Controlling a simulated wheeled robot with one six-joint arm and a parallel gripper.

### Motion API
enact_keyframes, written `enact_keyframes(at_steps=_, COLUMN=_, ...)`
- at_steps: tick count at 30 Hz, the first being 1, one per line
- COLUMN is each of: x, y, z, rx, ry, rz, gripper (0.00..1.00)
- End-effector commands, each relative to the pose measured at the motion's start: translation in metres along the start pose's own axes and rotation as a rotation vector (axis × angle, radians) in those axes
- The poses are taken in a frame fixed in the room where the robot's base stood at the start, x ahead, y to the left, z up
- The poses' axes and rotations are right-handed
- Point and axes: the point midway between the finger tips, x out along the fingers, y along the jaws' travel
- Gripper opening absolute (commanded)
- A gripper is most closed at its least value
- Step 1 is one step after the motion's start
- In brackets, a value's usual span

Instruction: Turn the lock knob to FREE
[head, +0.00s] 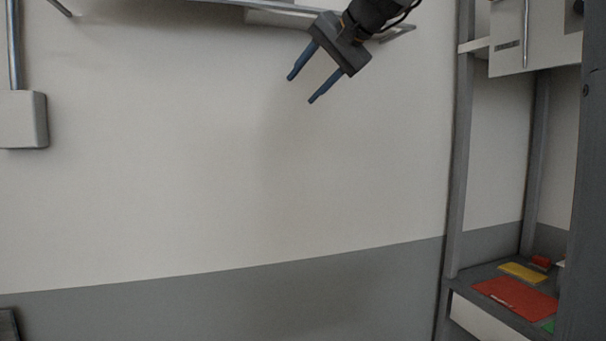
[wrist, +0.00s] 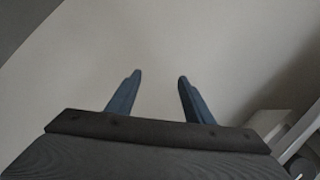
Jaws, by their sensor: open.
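My gripper (head: 301,90) is open and empty in the upper middle of the head view, with its blue fingers pointing down and to the left in front of the pale wall. In the wrist view its two fingers (wrist: 159,76) stand apart with only blank wall between and beyond them. I cannot make out a lock knob or a FREE marking in either view.
A grey rack (head: 457,160) stands at the right. Its lower shelf (head: 465,278) carries a red panel (head: 515,297), a yellow piece (head: 522,273) and smaller items. A white box (head: 22,120) with a pipe is on the wall at left. The wall's middle is bare.

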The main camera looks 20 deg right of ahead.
Motion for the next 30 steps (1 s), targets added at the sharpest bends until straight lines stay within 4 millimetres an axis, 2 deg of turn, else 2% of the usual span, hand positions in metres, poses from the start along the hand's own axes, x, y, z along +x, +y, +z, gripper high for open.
enact_keyframes(at_steps=12, x=0.045, y=0.054, z=0.032, rx=-0.016, ry=-0.055, rz=0.094, gripper=0.47)
enact_keyframes(at_steps=30, x=0.097, y=0.128, z=0.086, rx=-0.062, ry=-0.138, rz=0.220, gripper=0.47)
